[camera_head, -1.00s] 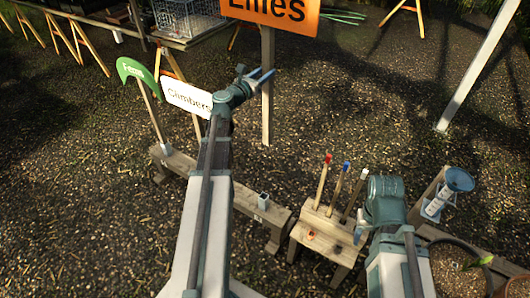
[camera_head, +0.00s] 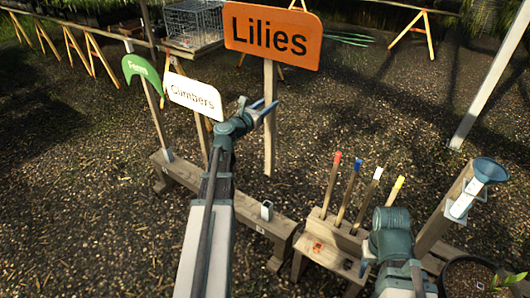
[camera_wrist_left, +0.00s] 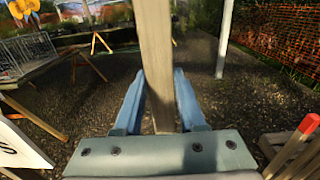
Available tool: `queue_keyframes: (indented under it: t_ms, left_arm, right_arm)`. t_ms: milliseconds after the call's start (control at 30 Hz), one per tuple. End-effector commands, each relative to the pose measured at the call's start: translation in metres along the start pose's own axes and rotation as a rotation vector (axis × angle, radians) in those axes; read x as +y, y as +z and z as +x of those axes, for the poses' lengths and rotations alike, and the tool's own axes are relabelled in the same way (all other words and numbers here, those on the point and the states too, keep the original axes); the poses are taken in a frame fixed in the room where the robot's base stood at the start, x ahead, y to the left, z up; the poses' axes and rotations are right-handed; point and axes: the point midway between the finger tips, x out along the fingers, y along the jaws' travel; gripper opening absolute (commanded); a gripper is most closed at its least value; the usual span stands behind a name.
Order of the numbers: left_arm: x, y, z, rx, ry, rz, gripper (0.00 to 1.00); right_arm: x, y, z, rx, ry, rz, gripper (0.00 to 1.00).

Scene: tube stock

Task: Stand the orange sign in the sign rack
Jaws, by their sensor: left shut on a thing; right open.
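The orange sign (camera_head: 271,37), lettered "Lilies", stands upright in the air on its wooden post. My left gripper (camera_head: 262,108) is shut on the post, which runs between its blue fingers in the left wrist view (camera_wrist_left: 155,60). The post's lower end hangs free, above and beyond the rack in the head view. The sign rack (camera_head: 240,208) is a low wooden beam. It holds the green "Ferns" sign and the white "Climbers" sign. An empty grey socket (camera_head: 266,210) sits near its right end. My right gripper (camera_head: 366,265) is open, low at the right, and partly hidden.
A wooden block (camera_head: 322,245) with several color-tipped stakes stands right of the rack. A post with a blue funnel (camera_head: 489,171) and a plant pot (camera_head: 470,275) are at far right. A wire cage (camera_head: 194,25) sits behind. Gravel beyond the rack is open.

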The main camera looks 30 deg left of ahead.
Motion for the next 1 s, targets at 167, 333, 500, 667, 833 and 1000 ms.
queue_keyframes:
  t_ms: [167, 333, 500, 667, 833, 1000]
  left_arm:
    - [0.000, -0.067, -0.006, -0.001, 0.001, -0.001, 0.00]
    - [0.000, -0.112, -0.011, -0.001, 0.001, -0.001, 0.00]
    - [0.000, -0.135, -0.015, -0.001, 0.001, -0.001, 0.00]
    - [0.000, -0.136, -0.015, -0.001, 0.001, -0.001, 0.00]
    - [0.000, -0.137, -0.015, -0.001, 0.001, -0.001, 0.00]
    - [0.000, -0.146, -0.015, -0.001, 0.001, -0.001, 0.00]
  right_arm:
    - [-0.006, -0.004, 0.067, 0.000, 0.000, 0.000, 0.50]
    - [-0.011, -0.007, 0.112, 0.000, 0.000, 0.000, 0.50]
    - [-0.013, -0.008, 0.134, 0.000, 0.000, 0.000, 0.50]
    - [-0.013, -0.008, 0.135, 0.000, 0.000, 0.000, 0.50]
    - [-0.013, -0.008, 0.136, 0.000, 0.000, 0.000, 0.50]
    - [-0.013, -0.009, 0.145, 0.000, 0.002, -0.001, 0.50]
